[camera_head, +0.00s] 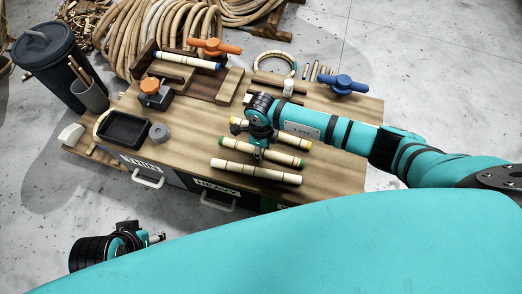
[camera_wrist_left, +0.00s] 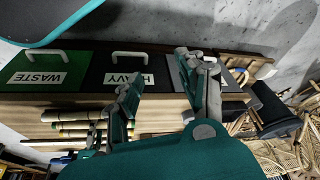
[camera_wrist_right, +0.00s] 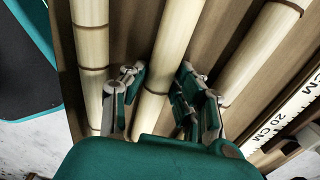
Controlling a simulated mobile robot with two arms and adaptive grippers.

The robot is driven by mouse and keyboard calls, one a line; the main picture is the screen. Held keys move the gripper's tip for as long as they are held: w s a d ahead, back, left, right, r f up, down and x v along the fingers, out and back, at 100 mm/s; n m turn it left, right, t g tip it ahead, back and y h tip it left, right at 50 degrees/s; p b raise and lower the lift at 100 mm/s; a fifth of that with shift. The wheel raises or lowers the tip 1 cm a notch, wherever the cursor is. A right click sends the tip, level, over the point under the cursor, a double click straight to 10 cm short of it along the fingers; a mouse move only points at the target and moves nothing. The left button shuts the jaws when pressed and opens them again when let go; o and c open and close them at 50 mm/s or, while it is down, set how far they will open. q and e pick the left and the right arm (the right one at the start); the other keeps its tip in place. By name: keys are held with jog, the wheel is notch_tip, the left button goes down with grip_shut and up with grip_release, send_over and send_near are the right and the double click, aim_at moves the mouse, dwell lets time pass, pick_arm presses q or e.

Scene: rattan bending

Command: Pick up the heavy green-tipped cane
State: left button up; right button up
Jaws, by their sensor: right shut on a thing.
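Part of the cane is hidden by the gripper. My left gripper (camera_head: 150,238) is off the bench's front left; in the left wrist view its fingers (camera_wrist_left: 168,85) are apart and empty.
A yellow-tipped cane (camera_head: 300,142) lies behind and a plain-looking cane (camera_head: 256,172) in front, both close. A black tray (camera_head: 124,129) stands left. Labelled drawers (camera_head: 217,188) front the bench.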

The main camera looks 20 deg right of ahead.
grip_shut()
jog(key=shift+r, duration=0.1)
